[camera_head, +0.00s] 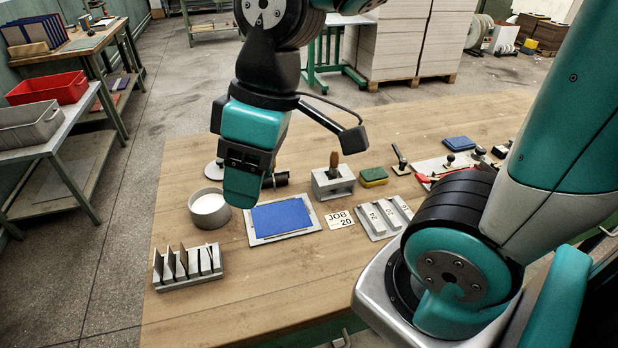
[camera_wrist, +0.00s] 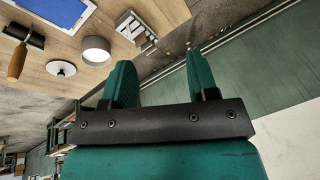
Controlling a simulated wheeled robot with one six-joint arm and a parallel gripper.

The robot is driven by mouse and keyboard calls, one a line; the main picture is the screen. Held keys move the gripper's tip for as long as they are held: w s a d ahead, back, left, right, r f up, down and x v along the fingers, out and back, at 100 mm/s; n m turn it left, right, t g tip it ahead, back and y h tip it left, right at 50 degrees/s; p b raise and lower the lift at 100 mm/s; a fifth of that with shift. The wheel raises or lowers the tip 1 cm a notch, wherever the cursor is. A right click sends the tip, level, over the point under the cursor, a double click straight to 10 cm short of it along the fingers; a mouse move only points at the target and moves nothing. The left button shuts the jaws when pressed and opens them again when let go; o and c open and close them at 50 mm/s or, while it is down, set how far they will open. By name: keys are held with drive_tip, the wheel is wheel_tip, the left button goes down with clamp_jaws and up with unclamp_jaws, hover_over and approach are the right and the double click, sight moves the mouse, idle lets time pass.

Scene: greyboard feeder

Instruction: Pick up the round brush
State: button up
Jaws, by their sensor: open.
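A wooden-handled tool (camera_head: 334,160), which looks like the round brush, stands upright in a grey metal block (camera_head: 333,185) on the wooden table; its lower end is hidden in the block.
A grey round dish (camera_head: 209,209), a blue pad on a plate (camera_head: 282,217) and a slotted rack (camera_head: 187,265) lie near my gripper. A black cylindrical part (camera_head: 279,179) is between gripper and block. A yellow-green sponge (camera_head: 374,177) sits right of the block.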

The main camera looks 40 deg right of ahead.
drive_tip(key=w+d+n+h, duration=0.1)
drive_tip(key=w+d+h, duration=0.1)
drive_tip(key=w+d, duration=0.65)
drive_tip(key=n+h, duration=0.2)
drive_tip(key=n, duration=0.2)
hover_over(334, 159)
wheel_tip(334, 159, down, 3)
drive_tip(key=shift+g, duration=0.3)
drive_tip(key=f, duration=1.2)
drive_tip(key=shift+w+d, duration=0.2)
drive_tip(key=shift+d, duration=0.15)
drive_tip(key=shift+d+f, duration=0.1)
drive_tip(key=shift+f, duration=2.7)
drive_tip(key=shift+c, duration=0.3)
drive_tip(key=shift+w, duration=0.1)
clamp_jaws()
